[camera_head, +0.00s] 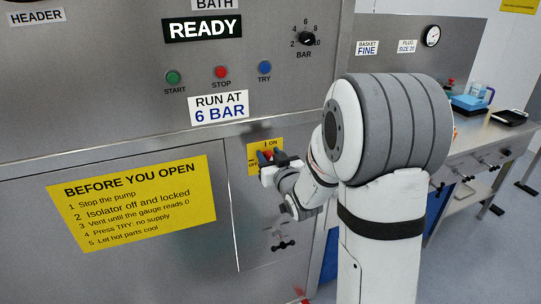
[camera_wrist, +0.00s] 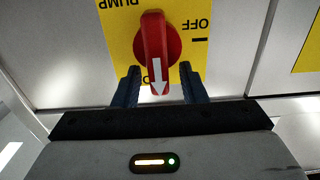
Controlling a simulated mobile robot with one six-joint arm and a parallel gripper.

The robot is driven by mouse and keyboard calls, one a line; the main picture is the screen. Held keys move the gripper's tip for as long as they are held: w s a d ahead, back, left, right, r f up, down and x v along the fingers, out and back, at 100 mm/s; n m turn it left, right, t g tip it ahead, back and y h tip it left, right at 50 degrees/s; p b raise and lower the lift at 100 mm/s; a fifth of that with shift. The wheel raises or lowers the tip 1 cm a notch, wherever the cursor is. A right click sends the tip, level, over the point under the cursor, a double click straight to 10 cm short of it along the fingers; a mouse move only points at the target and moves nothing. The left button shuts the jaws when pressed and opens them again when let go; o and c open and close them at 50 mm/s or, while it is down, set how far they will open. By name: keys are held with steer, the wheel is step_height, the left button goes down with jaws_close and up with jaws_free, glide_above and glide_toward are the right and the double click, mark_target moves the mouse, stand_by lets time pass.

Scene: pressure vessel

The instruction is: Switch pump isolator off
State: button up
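The pump isolator has a red rotary handle (camera_wrist: 158,45) with a white arrow, on a yellow plate (camera_wrist: 120,38). In the wrist view the plate's lettering is upside down, with OFF on the right. The arrow points down there, towards partly hidden lettering. In the head view the plate (camera_head: 278,147) reads "I ON" at the top and OFF at lower left; my gripper covers most of the handle. My gripper (camera_wrist: 158,78) has its two dark fingers on either side of the handle's arrow end, with a small gap showing on each side. It is open.
A black valve handle (camera_head: 283,244) sits on the panel below my gripper. Start, stop and try buttons (camera_head: 221,72) and a BAR knob (camera_head: 307,39) are above. A yellow notice (camera_head: 135,205) is to the left. A steel bench (camera_head: 480,135) stands to the right.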

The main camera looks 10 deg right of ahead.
steer(key=shift+c, duration=0.5)
jaws_close()
steer(key=shift+s+f, duration=0.1)
